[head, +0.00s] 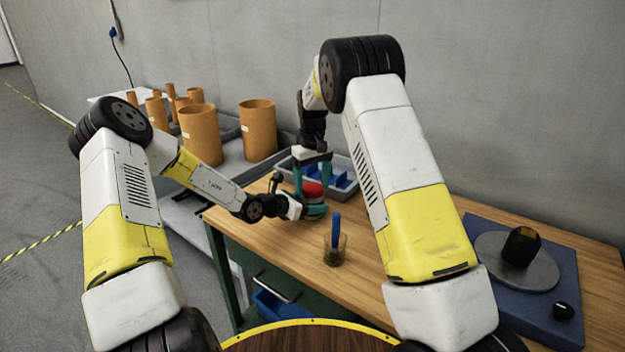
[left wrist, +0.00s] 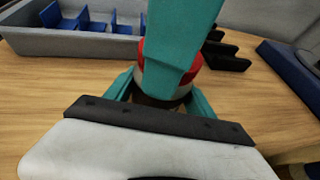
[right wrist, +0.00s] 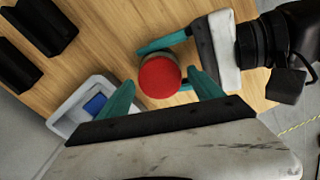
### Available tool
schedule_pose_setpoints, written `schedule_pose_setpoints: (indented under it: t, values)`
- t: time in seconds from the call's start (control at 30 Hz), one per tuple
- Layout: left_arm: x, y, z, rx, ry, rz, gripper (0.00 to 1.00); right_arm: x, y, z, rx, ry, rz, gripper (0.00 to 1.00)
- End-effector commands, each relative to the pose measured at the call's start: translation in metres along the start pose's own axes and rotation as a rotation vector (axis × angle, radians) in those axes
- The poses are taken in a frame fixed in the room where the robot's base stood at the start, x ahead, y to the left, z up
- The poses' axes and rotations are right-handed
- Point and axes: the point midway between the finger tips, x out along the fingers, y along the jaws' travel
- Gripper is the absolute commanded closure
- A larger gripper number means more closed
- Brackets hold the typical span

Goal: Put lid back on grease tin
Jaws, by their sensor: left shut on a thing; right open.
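The grease tin (left wrist: 158,88) stands on the wooden table with a red lid (right wrist: 159,77) on its top; the red also shows in the head view (head: 312,189). From these views I cannot tell whether the lid is fully seated. My left gripper (head: 316,210) is shut on the tin from the side, low near the tabletop; its teal fingers show in the left wrist view (left wrist: 160,100). My right gripper (right wrist: 160,92) is open above the tin, its fingers pointing down on either side of the red lid. One right finger hides part of the tin in the left wrist view.
A glass jar (head: 335,250) with a blue-handled tool stands in front of the tin. A grey divided tray (head: 345,184) lies behind it. Orange tubes (head: 258,130) stand at the left back.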

Motion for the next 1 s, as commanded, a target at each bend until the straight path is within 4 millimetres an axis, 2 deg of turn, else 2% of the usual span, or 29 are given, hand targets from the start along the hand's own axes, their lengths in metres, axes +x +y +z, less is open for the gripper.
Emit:
schedule_pose_setpoints:
  t: [0.13, 0.47, 0.67, 0.7, 0.8, 0.83, 1.0]
  values:
    - [0.0001, 0.0, 0.0006, 0.001, -0.001, 0.0, 1.0, -0.0002, 0.0, 0.0001, 0.0, 0.0, 0.0, 0.25]
    - [0.0001, 0.0, 0.0006, 0.001, -0.001, 0.0, 1.0, -0.0005, 0.0001, 0.0001, 0.0, 0.0, 0.0, 0.89]
    - [0.0001, 0.0, 0.0006, 0.001, -0.001, 0.0, 1.0, -0.0006, 0.0001, 0.0001, 0.009, 0.0, 0.0, 0.92]
    - [0.0001, 0.0, 0.0006, 0.001, -0.001, 0.0, 1.0, -0.0006, 0.0001, 0.0001, 0.009, 0.0, 0.0, 0.42]
    - [0.0001, 0.0, 0.0006, 0.001, -0.001, 0.0, 1.0, -0.0006, 0.0001, 0.0001, 0.008, 0.0, 0.0, 0.22]
    - [0.0001, 0.0, 0.0006, 0.001, -0.001, 0.0, 1.0, -0.0006, 0.0001, 0.0001, 0.008, 0.0, 0.0, 0.18]
    - [0.0, 0.0, 0.0006, 0.001, -0.001, 0.0, 1.0, -0.0005, 0.0001, 0.0001, 0.008, 0.0, 0.0, 0.18]
